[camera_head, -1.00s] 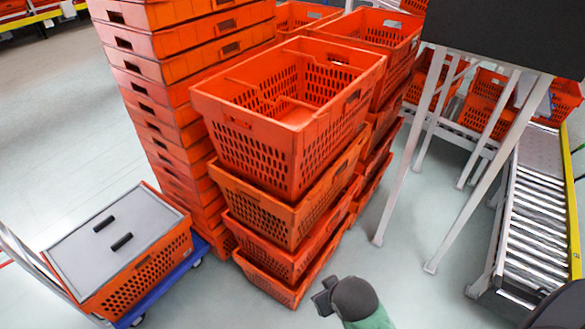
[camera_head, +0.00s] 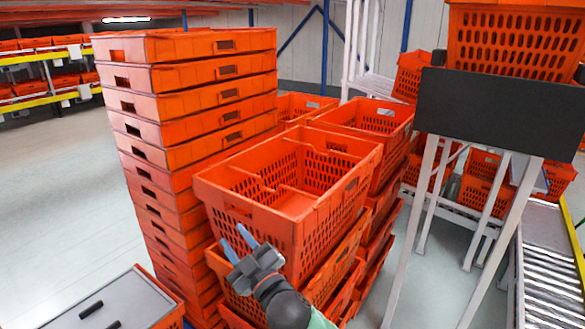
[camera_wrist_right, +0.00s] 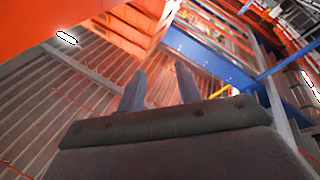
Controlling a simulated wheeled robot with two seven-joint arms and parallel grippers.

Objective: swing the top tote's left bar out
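The top tote (camera_head: 345,202) is an orange crate with slotted walls on a stack of similar totes in the head view. A bar lies across its inside toward the left (camera_head: 262,192). My right gripper (camera_head: 238,242) is in front of the tote's near left wall, with its two fingers apart and nothing between them. I cannot tell whether it touches the wall. In the right wrist view the two fingers (camera_wrist_right: 160,88) are also apart and empty. My left gripper is not in view.
A tall stack of orange trays (camera_head: 190,72) stands close on the left. A dark panel on pale legs (camera_head: 490,112) stands to the right, beside a roller conveyor (camera_head: 553,275). A grey-lidded tote (camera_head: 110,305) is at lower left.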

